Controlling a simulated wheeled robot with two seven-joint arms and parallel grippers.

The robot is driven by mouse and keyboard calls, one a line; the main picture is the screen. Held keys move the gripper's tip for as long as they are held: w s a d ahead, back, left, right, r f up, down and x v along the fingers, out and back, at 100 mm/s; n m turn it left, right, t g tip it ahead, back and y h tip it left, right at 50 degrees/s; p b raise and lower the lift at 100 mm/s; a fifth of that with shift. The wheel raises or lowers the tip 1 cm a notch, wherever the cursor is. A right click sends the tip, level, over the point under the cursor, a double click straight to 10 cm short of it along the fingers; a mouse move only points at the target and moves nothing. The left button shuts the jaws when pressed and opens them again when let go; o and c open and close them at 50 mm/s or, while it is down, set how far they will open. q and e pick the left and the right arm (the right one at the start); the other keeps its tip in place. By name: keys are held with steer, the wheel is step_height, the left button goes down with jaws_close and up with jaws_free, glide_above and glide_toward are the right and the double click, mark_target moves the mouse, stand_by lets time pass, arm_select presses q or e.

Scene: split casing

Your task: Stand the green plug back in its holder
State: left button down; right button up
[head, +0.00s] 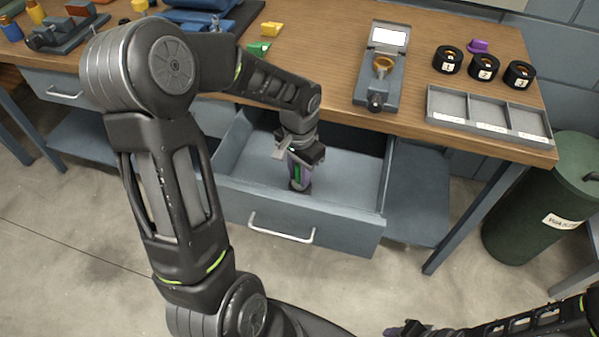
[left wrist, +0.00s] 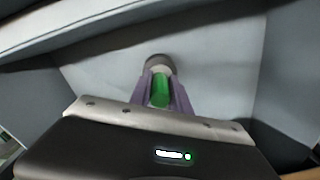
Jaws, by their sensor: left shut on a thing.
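My left gripper (head: 299,178) reaches down into the open drawer, with its purple-sided fingers shut on the green plug (head: 297,172). In the left wrist view the green plug (left wrist: 160,90) shows between the two fingers (left wrist: 161,92). A dark grey round piece (left wrist: 158,63) is at the far end of the plug; I cannot tell whether it is part of the plug or its holder. My right gripper (head: 405,329) is partly in view at the bottom edge, and its fingers are not clear.
The open drawer (head: 290,218) has bare floor around the gripper. On the workbench above are a grey device (head: 381,85), several black rings (head: 483,67), a purple piece (head: 477,46) and a three-part tray (head: 488,113). A green bin (head: 540,205) stands at the right.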

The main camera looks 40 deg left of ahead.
arm_select(q)
steer(key=shift+f+b, duration=0.4)
steer(key=shift+f, duration=0.15)
steer(key=c, duration=1.1)
jaws_free()
steer(key=shift+r+p, duration=3.15)
steer(key=shift+r, duration=0.9)
